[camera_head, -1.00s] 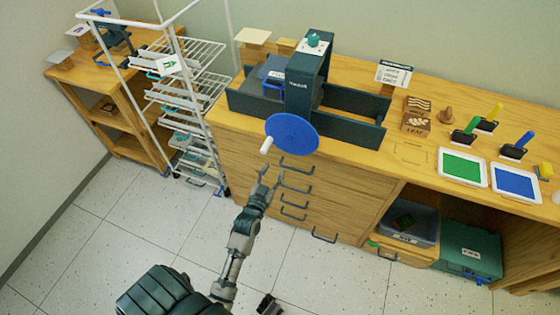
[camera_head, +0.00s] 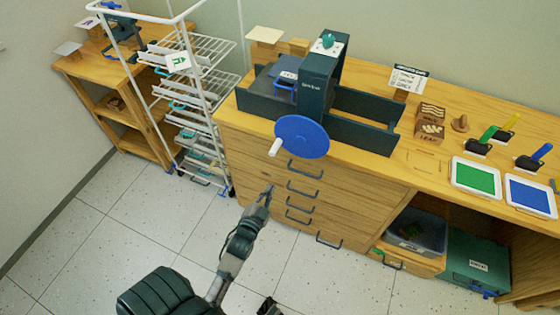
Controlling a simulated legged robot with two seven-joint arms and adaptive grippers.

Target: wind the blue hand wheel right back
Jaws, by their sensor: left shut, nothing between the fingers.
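The blue hand wheel (camera_head: 302,137) is a round disc on the front of the dark green press (camera_head: 320,80), which stands on the wooden cabinet top. Its white handle (camera_head: 275,147) sticks out at the wheel's lower left. My left gripper (camera_head: 268,190) is shut and empty, in front of the cabinet drawers, below the handle and apart from it. My right gripper does not show; only a small dark part shows at the bottom edge, and I cannot tell what it is.
A white wire rack (camera_head: 205,100) stands left of the cabinet. Drawer handles (camera_head: 305,170) stick out below the wheel. Green (camera_head: 477,177) and blue (camera_head: 531,195) ink pads lie on the top at the right. The tiled floor (camera_head: 110,240) at the left is clear.

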